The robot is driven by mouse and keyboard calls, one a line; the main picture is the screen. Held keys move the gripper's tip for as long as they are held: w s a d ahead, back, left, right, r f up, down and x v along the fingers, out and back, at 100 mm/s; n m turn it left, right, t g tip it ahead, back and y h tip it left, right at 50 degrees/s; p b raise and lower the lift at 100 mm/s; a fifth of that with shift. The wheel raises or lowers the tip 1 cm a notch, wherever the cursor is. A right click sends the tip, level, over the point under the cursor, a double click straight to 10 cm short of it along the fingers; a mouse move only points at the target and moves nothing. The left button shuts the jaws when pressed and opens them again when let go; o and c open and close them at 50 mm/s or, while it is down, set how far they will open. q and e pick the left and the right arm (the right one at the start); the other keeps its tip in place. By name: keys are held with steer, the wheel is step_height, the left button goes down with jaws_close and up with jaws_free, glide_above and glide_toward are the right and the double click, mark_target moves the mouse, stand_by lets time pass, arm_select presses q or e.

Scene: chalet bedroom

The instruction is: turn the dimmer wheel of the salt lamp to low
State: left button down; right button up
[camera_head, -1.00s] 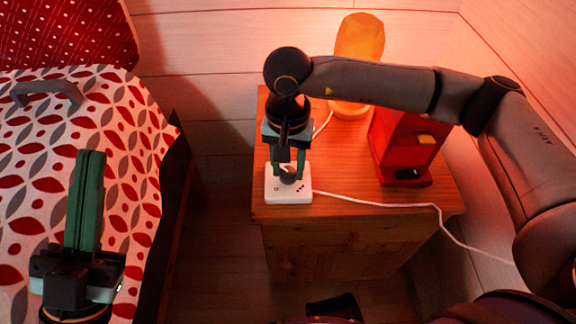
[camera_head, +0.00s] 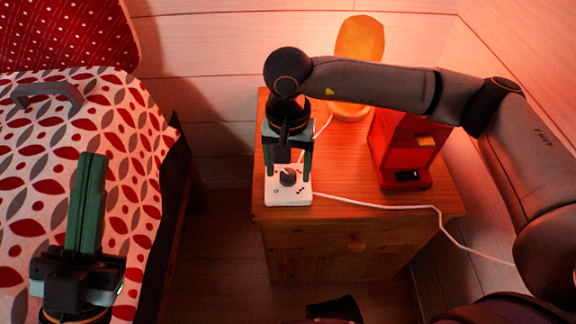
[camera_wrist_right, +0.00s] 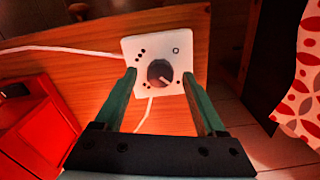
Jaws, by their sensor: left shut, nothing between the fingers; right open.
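The salt lamp (camera_head: 359,45) glows orange at the back of the nightstand. Its white dimmer box (camera_head: 300,196) lies at the nightstand's front left, with a dark round wheel (camera_head: 288,177) on top. In the right wrist view, the wheel (camera_wrist_right: 160,73) has a white pointer mark toward the lower right, near a single dot; a ring and groups of dots mark the box (camera_wrist_right: 196,45). My right gripper (camera_head: 288,168) is open above the box, one finger to each side of the wheel, apart from it. My left gripper (camera_head: 92,158) is shut and empty over the bed.
A red box-like object (camera_head: 400,150) stands right of the dimmer on the nightstand (camera_head: 350,228). A white cord (camera_head: 375,204) runs from the dimmer box across the top and off the right edge. The patterned bed (camera_head: 130,150) is at left.

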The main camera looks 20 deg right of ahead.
mark_target(288, 174)
step_height(288, 174, up, 12)
steer(key=p, duration=0.3)
steer(key=shift+p, duration=0.4)
steer(key=shift+r, duration=0.1)
